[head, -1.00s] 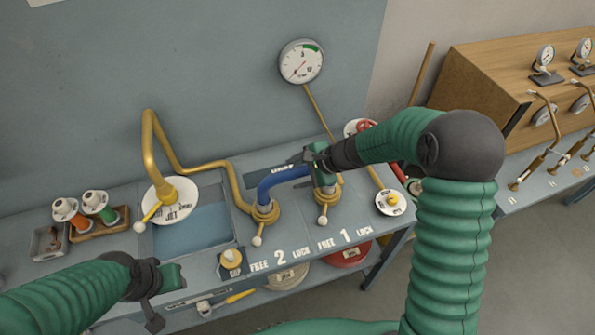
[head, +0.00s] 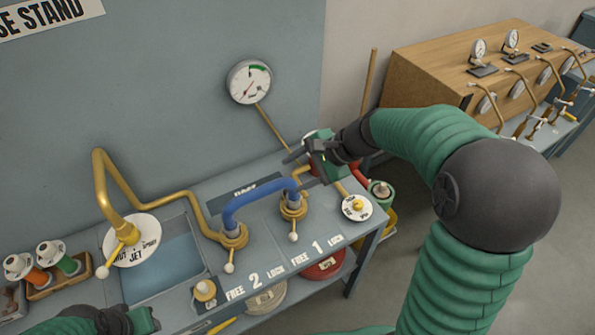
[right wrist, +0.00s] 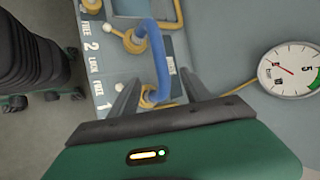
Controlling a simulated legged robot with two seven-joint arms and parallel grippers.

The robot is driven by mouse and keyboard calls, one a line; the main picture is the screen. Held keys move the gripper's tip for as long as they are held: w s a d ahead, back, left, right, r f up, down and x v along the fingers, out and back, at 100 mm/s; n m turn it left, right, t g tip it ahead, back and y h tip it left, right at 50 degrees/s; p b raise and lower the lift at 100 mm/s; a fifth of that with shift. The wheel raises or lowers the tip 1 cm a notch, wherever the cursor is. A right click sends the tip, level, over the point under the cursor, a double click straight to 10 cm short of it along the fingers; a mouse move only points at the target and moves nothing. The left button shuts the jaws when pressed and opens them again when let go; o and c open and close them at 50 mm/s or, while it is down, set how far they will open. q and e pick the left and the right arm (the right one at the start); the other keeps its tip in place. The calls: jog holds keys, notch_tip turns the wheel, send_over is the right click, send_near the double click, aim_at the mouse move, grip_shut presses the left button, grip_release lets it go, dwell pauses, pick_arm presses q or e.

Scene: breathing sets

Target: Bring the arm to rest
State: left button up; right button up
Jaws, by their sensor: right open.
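My right gripper (head: 304,168) is open and empty, above and behind the outlet marked 1. Its two fingers also show in the right wrist view (right wrist: 160,90), apart, with the blue hose's end seen beyond the gap. The blue hose (head: 258,190) arches from the brass fitting at 2 (head: 234,236) to the brass fitting at 1 (head: 293,208); it shows in the right wrist view (right wrist: 156,50) too. My left gripper (head: 140,320) is at the bottom left, partly cut off by the frame edge, so its jaws are unclear.
A round gauge (head: 249,82) is on the back wall. A yellow pipe (head: 110,190) ends at a white JET disc (head: 145,247). Orange and green fittings stand in a wooden tray (head: 86,268) at left. A wooden gauge cabinet (head: 425,72) stands at right. Grey floor lies beyond the bench's right edge.

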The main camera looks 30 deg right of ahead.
dwell(0.4)
jog(key=s+a+f+n+g+h, duration=0.3)
jog(key=s+a+f+n+h, duration=0.1)
jog(key=s+f+n, duration=0.7)
jog(key=shift+s+a+f+n+h, duration=0.3)
jog(key=shift+s+n+h, duration=0.5)
jog(key=shift+s+n, duration=1.4)
jog(key=shift+w+n, duration=0.35)
jog(key=shift+n, duration=0.05)
jog(key=shift+a, duration=0.1)
